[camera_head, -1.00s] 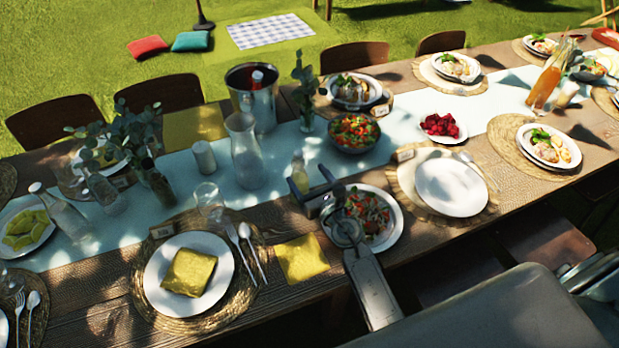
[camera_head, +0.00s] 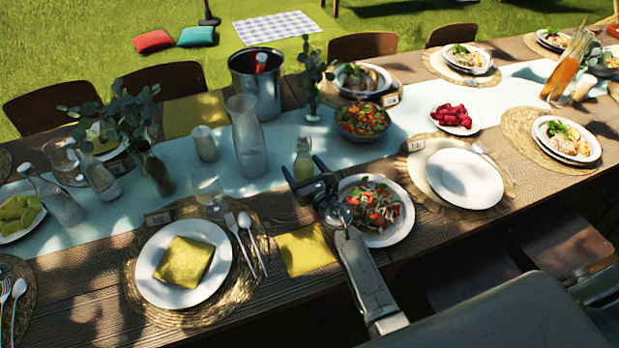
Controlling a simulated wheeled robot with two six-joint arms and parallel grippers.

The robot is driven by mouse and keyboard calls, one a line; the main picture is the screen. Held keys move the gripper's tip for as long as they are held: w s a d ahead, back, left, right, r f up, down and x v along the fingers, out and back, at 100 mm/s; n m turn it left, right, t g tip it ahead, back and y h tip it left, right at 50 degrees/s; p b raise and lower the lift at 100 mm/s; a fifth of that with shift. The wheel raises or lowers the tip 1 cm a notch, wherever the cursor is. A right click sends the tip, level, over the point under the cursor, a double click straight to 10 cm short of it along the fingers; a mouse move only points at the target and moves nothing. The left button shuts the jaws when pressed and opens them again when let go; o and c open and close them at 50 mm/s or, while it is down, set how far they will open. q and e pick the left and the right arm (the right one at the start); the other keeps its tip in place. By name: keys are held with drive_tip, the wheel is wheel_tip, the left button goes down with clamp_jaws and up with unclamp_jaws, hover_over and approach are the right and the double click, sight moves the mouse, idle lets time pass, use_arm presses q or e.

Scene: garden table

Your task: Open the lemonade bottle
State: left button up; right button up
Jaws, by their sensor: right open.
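A small clear bottle with pale yellow contents (camera_head: 303,163), likely the lemonade bottle, stands upright on the pale blue runner near its front edge. My right gripper (camera_head: 305,172) reaches in from the front right with its jaws spread. Its two fingers point at the bottle, one to each side of its lower part as seen here. The bottle's base is partly hidden by the gripper, and I cannot tell whether the fingers touch the glass. My left gripper is not in view.
A salad plate (camera_head: 398,228) lies just right of my right gripper. A glass carafe (camera_head: 246,140), a metal bucket (camera_head: 257,90) and a salad bowl (camera_head: 361,125) stand behind. A drinking glass (camera_head: 207,187) and a yellow napkin (camera_head: 305,250) are nearby.

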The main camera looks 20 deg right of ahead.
drive_tip(key=shift+w+a, duration=0.1)
drive_tip(key=shift+w, duration=0.4)
drive_tip(key=c, duration=1.4)
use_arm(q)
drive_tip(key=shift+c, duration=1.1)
use_arm(e)
drive_tip(key=shift+c, duration=0.3)
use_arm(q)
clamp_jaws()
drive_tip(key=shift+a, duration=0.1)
